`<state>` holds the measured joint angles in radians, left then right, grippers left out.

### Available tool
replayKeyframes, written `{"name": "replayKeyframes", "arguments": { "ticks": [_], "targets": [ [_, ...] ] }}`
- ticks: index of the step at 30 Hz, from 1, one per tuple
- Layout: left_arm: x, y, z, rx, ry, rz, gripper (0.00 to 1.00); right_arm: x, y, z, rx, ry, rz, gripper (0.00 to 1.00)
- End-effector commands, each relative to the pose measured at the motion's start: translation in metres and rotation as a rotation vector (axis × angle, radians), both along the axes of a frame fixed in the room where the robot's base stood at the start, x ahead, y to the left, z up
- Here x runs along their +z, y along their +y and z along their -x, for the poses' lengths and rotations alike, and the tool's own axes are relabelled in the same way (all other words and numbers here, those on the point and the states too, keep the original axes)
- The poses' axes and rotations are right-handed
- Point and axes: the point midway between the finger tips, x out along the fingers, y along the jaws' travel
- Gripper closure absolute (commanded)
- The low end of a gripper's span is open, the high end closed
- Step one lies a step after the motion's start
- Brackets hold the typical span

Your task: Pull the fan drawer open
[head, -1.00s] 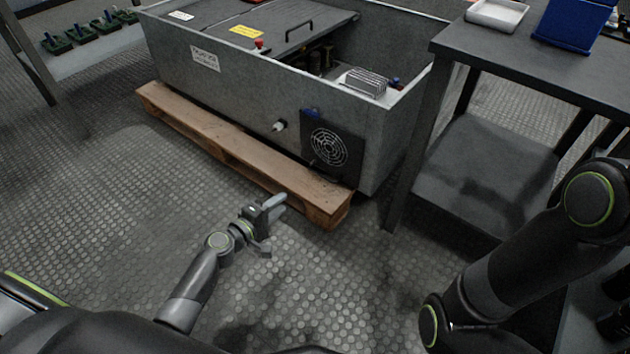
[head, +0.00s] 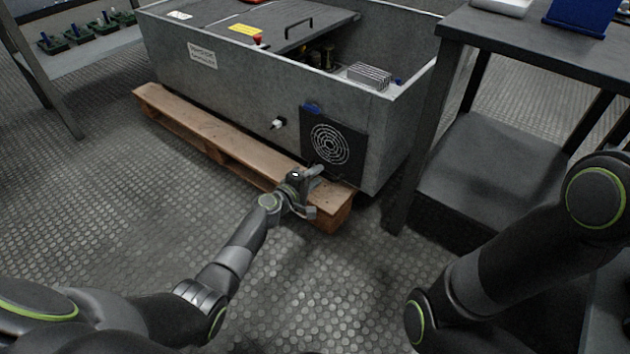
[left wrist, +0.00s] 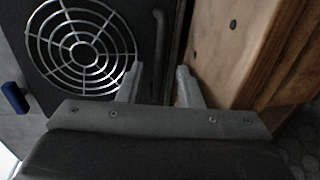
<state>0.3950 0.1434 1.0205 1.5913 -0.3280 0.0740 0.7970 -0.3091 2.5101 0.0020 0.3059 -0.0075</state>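The fan drawer (head: 345,130) is a dark square panel with a round metal grille, low on the front of the grey cabinet. It looks closed, nearly flush with the cabinet wall. In the left wrist view the fan drawer (left wrist: 148,88) shows its grille at left and a thin dark bar handle (left wrist: 158,45) along one edge. My left gripper (head: 314,190) is just in front of the drawer's lower edge. In the left wrist view its two fingers (left wrist: 160,78) are apart with nothing held, and the handle lies in line with the gap. My right gripper is out of view.
The cabinet stands on a wooden pallet (head: 210,137) whose front edge lies just under my left gripper; the pallet (left wrist: 240,50) also shows beside the fingers. A dark table (head: 530,40) with a lower shelf stands close on the right. The floor in front is clear.

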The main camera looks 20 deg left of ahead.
Motion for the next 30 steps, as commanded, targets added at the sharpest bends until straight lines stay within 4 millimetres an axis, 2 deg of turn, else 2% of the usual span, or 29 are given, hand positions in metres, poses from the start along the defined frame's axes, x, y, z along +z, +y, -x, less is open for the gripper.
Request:
{"name": "replayKeyframes", "arguments": {
  "ticks": [9, 17, 30],
  "targets": [
    [-0.0005, -0.0008, -0.0022, 0.0, 0.001, 0.0, 0.68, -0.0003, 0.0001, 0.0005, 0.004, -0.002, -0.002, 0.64],
    [-0.0005, -0.0007, -0.002, 0.0, 0.001, 0.0, 1.0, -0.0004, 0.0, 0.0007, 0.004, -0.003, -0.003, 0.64],
    [-0.0005, 0.0008, 0.0016, 0.0, 0.001, -0.001, 1.0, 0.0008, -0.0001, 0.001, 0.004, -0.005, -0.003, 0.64]
  ]
}}
